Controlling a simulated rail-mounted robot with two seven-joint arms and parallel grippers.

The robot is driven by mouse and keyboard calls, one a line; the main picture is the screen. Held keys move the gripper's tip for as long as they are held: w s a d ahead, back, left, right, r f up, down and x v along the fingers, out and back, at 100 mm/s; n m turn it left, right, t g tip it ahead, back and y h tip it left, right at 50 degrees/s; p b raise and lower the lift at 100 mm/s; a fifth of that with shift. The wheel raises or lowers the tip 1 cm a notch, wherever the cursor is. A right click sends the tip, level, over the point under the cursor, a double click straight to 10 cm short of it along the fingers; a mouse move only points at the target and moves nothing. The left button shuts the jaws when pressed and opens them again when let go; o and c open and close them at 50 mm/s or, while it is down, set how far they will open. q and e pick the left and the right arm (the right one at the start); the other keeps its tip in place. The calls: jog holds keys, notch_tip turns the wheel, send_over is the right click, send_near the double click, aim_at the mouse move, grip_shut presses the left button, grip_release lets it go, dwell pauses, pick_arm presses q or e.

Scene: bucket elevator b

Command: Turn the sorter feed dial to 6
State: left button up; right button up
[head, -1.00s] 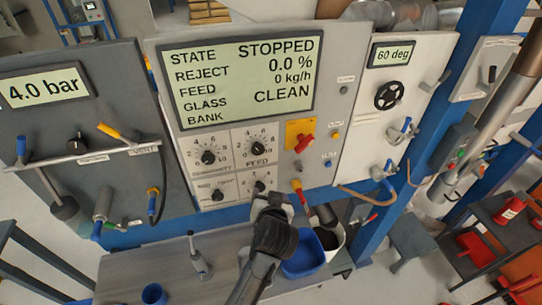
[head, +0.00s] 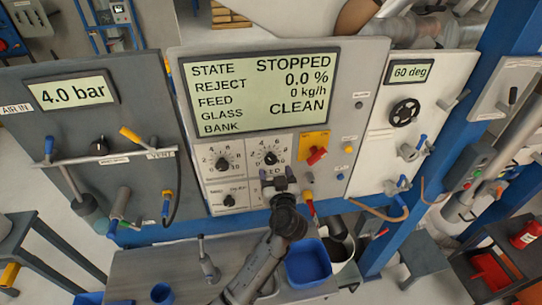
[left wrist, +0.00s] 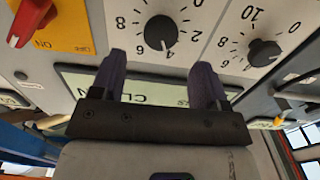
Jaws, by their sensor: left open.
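The feed dial (head: 270,158) is a black round knob on a white scale plate, the right one of two dials under the big display. In the left wrist view the feed dial (left wrist: 160,32) appears upside down, and its white mark seems to point near 4. My left gripper (head: 280,182) is just below the feed dial, partly over its label. In the left wrist view my left gripper (left wrist: 160,75) has its two dark fingers apart with nothing between them. The dial lies beyond the fingertips, apparently not gripped. My right gripper is not in view.
The sensitivity dial (head: 223,163) is close on the left. A red switch on a yellow plate (head: 315,148) is on the right. The display (head: 280,90) reads STOPPED, feed 0 kg/h. A smaller knob (head: 229,200) sits lower left. A blue bin (head: 309,262) stands below.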

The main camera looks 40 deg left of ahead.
aim_at(271, 160)
pick_arm(q)
jog(key=shift+p+x, duration=0.75)
jog(key=shift+x, duration=2.7)
jog(key=c, duration=0.9)
